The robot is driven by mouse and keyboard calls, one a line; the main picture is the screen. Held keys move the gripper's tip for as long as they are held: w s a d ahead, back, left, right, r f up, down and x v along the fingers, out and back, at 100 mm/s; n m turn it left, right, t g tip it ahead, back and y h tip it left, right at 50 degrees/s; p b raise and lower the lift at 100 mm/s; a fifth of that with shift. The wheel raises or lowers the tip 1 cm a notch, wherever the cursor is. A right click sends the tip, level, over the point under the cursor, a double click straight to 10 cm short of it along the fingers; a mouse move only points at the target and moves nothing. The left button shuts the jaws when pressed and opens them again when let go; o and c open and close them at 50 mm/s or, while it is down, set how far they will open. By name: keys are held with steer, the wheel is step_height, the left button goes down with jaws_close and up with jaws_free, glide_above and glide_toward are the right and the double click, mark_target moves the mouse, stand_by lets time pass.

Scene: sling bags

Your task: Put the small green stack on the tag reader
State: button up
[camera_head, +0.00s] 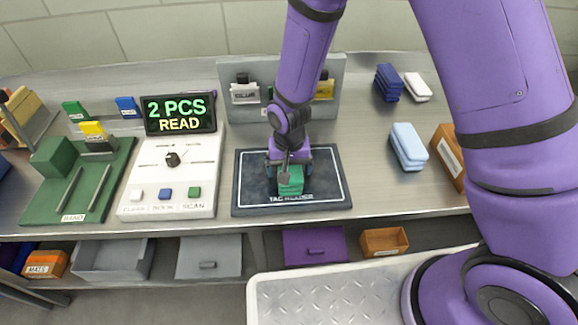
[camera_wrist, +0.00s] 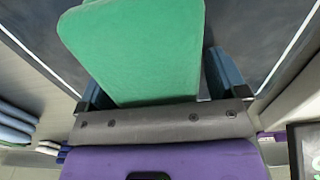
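The small green stack (camera_head: 291,187) sits on the dark tag reader (camera_head: 252,188), near the front middle of its white outlined square. My gripper (camera_head: 290,171) is right at the stack, with a blue finger on each side. The wrist view shows the stack (camera_wrist: 140,45) large between the fingers, with a narrow gap beside the right finger (camera_wrist: 224,75). The gripper looks open around it. The rear of the stack is partly hidden by my gripper in the head view.
A display (camera_head: 180,113) at left reads "2 PCS READ" above a white button panel (camera_head: 150,207). A green banding fixture (camera_head: 98,200) is further left. Blue and white stacks (camera_head: 408,146) and an orange bin (camera_head: 447,150) are right. A grey rack (camera_head: 335,90) stands behind.

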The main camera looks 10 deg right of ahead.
step_height(320, 180, up, 12)
steer(key=shift+r, duration=0.1)
steer(key=shift+d+r, duration=0.15)
steer(key=shift+r, duration=0.15)
steer(key=s+d+r+t, duration=0.1)
steer(key=s+d+r, duration=0.1)
steer(key=d+r, duration=0.6)
steer(key=s+d+r+t, duration=0.2)
steer(key=d+r, duration=0.4)
steer(key=r, duration=0.4)
steer(key=s+d+r+t, duration=0.1)
steer(key=s+d+r, duration=0.3)
steer(key=s, duration=0.3)
steer(key=s+d+r+t, duration=0.1)
steer(key=s+d+r, duration=0.3)
steer(key=s+d, duration=0.2)
steer(key=shift+s+d+r, duration=0.15)
steer(key=shift+s, duration=0.65)
steer(key=shift+c, duration=0.4)
